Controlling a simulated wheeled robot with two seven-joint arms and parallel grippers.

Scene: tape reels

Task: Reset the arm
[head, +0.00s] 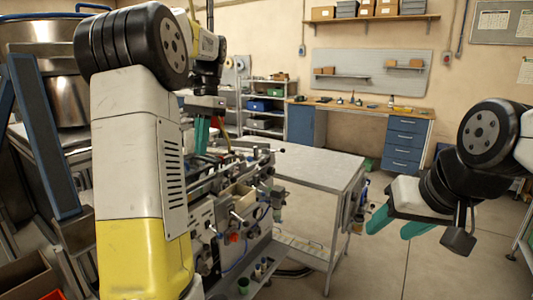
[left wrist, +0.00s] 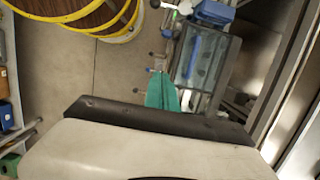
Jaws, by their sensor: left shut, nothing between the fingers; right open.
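My left arm rises in the foreground of the head view. My left gripper (head: 202,135) points down above the machine (head: 225,195), its green fingers close together with nothing between them. In the left wrist view the green fingers of my left gripper (left wrist: 162,92) also show together and empty, with machine parts beyond them. My right gripper (head: 398,224) hangs at the right of the head view, its two green fingers apart and empty, in front of open floor. The pale wrist housing hides the lower part of the left wrist view.
A light-topped table (head: 310,168) adjoins the machine. Large yellow-rimmed reels (left wrist: 62,12) show in the left wrist view. A metal vessel (head: 60,85) stands at left. A workbench (head: 375,110) with blue drawers is at the back. Floor (head: 400,265) is clear at right.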

